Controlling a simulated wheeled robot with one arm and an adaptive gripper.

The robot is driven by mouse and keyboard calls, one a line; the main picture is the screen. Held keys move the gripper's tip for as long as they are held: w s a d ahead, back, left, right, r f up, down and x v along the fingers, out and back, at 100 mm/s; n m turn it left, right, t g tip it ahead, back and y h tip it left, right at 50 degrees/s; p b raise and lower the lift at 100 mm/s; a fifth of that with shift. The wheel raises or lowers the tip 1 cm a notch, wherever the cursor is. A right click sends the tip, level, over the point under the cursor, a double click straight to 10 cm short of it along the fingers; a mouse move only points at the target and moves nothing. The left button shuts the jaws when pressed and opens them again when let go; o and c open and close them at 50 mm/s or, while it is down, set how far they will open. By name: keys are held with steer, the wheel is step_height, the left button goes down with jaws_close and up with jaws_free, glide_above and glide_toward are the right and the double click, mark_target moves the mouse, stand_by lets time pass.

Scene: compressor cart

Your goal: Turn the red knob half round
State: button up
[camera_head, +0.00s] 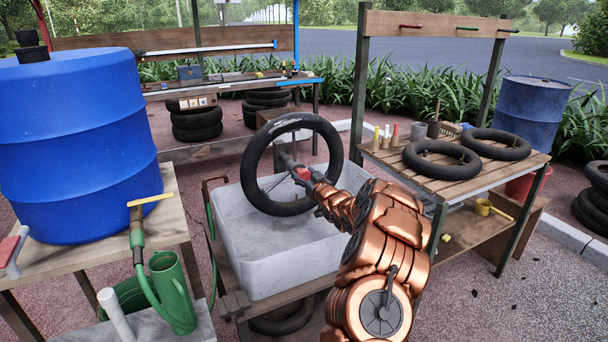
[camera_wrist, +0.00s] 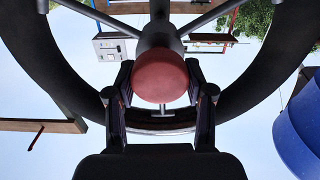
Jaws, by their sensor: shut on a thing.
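The red knob (camera_wrist: 160,76) is round and sits at the hub where grey metal spokes meet, inside a large black ring (camera_wrist: 47,60). In the wrist view my gripper (camera_wrist: 160,84) has one dark finger on each side of the knob, shut on it. In the head view the black ring (camera_head: 251,170) stands upright over a grey basin. The red knob (camera_head: 303,173) is a small patch there, partly hidden by my gripper (camera_head: 306,175). My copper-coloured arm reaches to it from the lower right. No mark on the knob shows its turn.
The grey basin (camera_head: 262,275) lies below the ring. A wooden rack with black tyres (camera_head: 442,160) stands close at right of my arm. A bench stands behind.

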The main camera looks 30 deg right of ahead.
stand_by(0.3)
steer(key=o, duration=1.1)
steer(key=shift+o, duration=0.2)
steer(key=s, duration=0.7)
steer(key=shift+s+a, duration=0.25)
steer(key=shift+a, duration=0.05)
